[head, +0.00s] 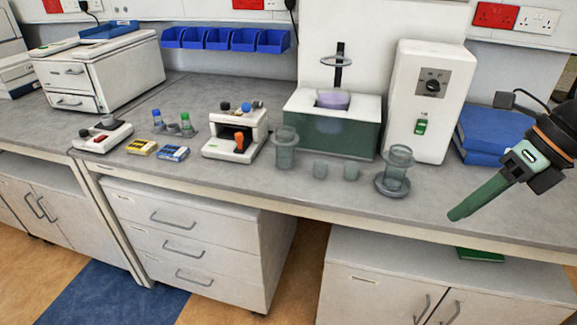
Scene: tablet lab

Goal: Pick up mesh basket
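Two grey-green translucent cylinders with ringed tops stand on the bench in the head view. One cylinder (285,150) is left of the green-fronted bath; the other cylinder (396,172) is right of it, on a round dark base. I cannot tell which is the mesh basket, as no mesh shows clearly. My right gripper (458,212) comes in from the right, with long green fingers angled down-left near the bench's front edge. It is right of the right cylinder and apart from it. Its fingers overlap in this view, so their opening is unclear. My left gripper is out of view.
Behind are the bath (330,135) with a ring stand and a white unit (428,105) with a dial. Blue folders (490,140) lie behind my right arm.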

